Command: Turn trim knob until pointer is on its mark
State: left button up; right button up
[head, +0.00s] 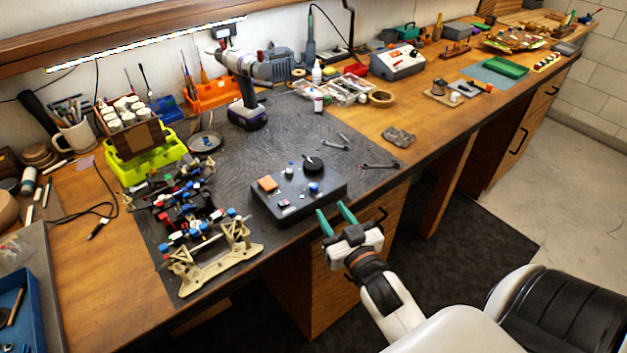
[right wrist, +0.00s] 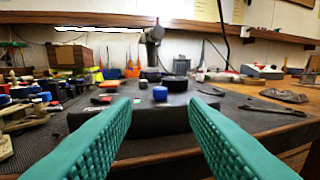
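A dark control box (head: 296,200) sits on the black mat near the bench's front edge. The box also shows in the right wrist view (right wrist: 150,122), with the blue knob (right wrist: 160,93) in front. Which knob is the trim knob, and its pointer and mark, are too small to tell. My right gripper (head: 335,216) is open and empty, its green fingers just in front of the box and apart from it. My left gripper is not in view.
A racecar chassis (head: 205,235) stands left of the box. Wrenches (head: 380,165) lie to its right, and a cordless drill (head: 246,90) stands behind. A yellow-green bin (head: 150,165) is at the back left. The mat right of the box is mostly clear.

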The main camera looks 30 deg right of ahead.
aim_at(313, 185)
jog(key=w, duration=0.3)
jog(key=w+d+p, duration=0.1)
jog(key=w, duration=0.6)
jog(key=shift+w+d+f, duration=0.1)
jog(key=shift+w+d, duration=0.05)
jog(key=shift+d, duration=0.2)
grip_shut()
jog(key=shift+r+n+y+p, duration=0.2)
jog(key=shift+n+y+p, duration=0.1)
jog(key=shift+p, duration=0.35)
jog(key=shift+f+n+y+p, duration=0.15)
jog(key=shift+n+y+p, duration=0.35)
jog(key=shift+y, duration=0.4)
grip_release()
